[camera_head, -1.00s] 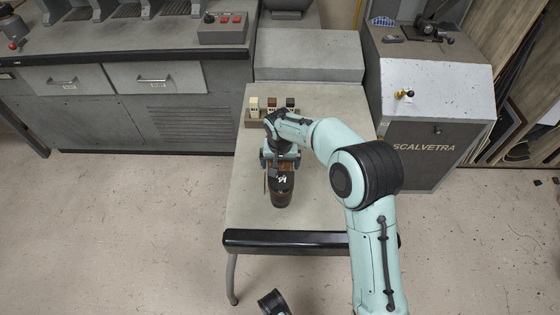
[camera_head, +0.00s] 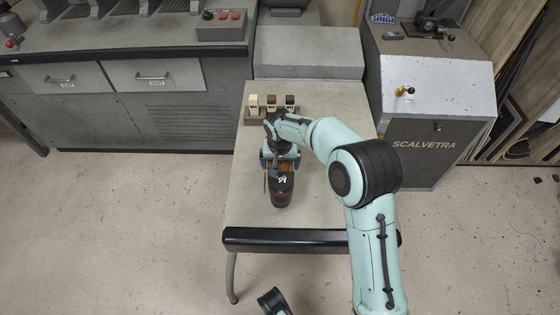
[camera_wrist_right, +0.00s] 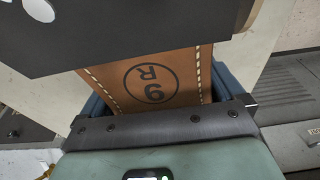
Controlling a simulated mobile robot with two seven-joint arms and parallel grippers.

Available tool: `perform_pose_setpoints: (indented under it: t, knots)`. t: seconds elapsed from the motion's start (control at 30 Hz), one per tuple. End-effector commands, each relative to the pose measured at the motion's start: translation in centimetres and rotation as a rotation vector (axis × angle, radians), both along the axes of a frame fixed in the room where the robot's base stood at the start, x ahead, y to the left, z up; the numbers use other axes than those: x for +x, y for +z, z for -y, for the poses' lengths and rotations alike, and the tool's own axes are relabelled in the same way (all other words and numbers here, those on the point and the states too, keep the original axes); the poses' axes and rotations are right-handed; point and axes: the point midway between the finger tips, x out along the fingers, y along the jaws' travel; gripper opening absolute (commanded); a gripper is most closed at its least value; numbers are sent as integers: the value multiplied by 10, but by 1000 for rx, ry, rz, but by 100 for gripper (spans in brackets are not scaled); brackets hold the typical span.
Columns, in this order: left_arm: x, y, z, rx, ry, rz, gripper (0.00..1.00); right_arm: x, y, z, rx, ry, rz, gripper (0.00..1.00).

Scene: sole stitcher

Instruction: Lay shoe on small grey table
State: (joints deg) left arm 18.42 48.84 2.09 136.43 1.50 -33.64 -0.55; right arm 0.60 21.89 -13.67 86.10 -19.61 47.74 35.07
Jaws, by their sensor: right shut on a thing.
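The shoe (camera_head: 281,190) is brown and dark, with a white mark on its dark part. It is over the front middle of the small grey table (camera_head: 325,195); I cannot tell whether it touches the top. My right gripper (camera_head: 280,165) is shut on it from the back end. In the right wrist view, a brown face of the shoe (camera_wrist_right: 150,85) with a circled "9 R" and pale stitching lies between the blue fingers. A black part with white marks covers the top of that view. My left gripper is not clearly seen.
A small holder with cream, brown and black blocks (camera_head: 271,104) stands at the table's back. A grey raised block (camera_head: 308,55) is behind it. The SCALVETRA machine (camera_head: 430,125) stands to the right, a drawer bench (camera_head: 120,95) to the left. The table's front left is clear.

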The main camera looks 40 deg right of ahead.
Motion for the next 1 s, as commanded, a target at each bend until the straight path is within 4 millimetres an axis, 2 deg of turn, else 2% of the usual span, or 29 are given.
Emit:
perform_pose_setpoints:
  t: [0.37, 0.4, 0.67, 0.8, 1.0]
  knots:
    - [0, -5, 0, 1, 0, -1, 0, 0, -7, 0, -1, 0, 2, 50]
    - [0, -5, 0, 1, 0, -1, 0, 1, -7, 0, -1, 0, 2, 99]
    - [1, -4, 0, 1, 1, -1, 0, 0, -8, 0, 1, 0, -1, 100]
    - [8, -5, -8, 17, 16, 21, 0, 0, -8, 0, 0, 0, -1, 100]
    - [-1, 13, 1, -1, -1, 3, 0, -5, 39, -5, 0, 2, 6, 100]
